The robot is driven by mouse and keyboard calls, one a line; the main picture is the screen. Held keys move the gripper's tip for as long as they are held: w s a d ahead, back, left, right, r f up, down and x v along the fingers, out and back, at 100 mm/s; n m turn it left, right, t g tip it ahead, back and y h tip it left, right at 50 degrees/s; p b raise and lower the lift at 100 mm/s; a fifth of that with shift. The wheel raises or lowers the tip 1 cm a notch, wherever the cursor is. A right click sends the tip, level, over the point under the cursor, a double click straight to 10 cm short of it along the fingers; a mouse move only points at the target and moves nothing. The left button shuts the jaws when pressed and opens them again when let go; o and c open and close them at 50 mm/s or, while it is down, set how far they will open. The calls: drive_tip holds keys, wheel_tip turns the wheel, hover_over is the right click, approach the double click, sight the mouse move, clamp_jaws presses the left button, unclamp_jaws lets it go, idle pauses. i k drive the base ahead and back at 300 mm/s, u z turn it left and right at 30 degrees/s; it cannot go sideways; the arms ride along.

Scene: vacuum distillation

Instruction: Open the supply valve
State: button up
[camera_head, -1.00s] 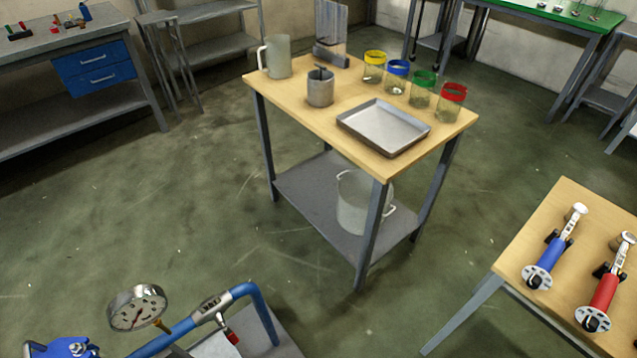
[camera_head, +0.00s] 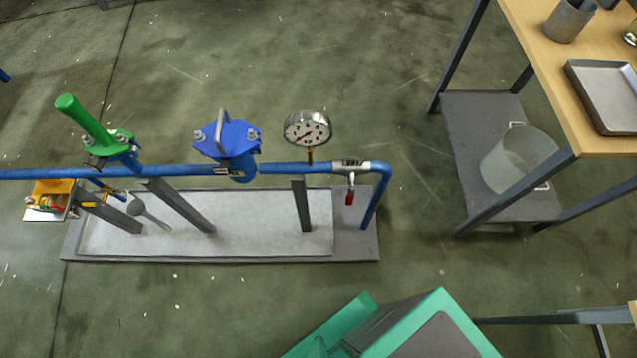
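A blue pipe line (camera_head: 300,168) runs across the left and middle of the view above a grey base plate. Near its right end is a metal valve body (camera_head: 350,166) with a red-tipped handle (camera_head: 350,195) that hangs down, across the pipe. At the left is a green fitting with a long green handle (camera_head: 85,122) that slants up and left. I cannot tell by a label which one is the supply valve. My gripper is not in view.
A round dial gauge (camera_head: 308,128) and a blue capped housing (camera_head: 232,150) sit on the pipe. An orange box (camera_head: 50,195) is at the left. A wooden table (camera_head: 555,75) stands at the right, with a pot (camera_head: 518,158) on its lower shelf. Floor lies clear between.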

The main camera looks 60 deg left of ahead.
sight(349, 198)
drive_tip(key=u, duration=2.2)
drive_tip(key=k, duration=1.4)
drive_tip(key=u, duration=0.2)
drive_tip(key=i, duration=0.5)
drive_tip(key=z, duration=0.05)
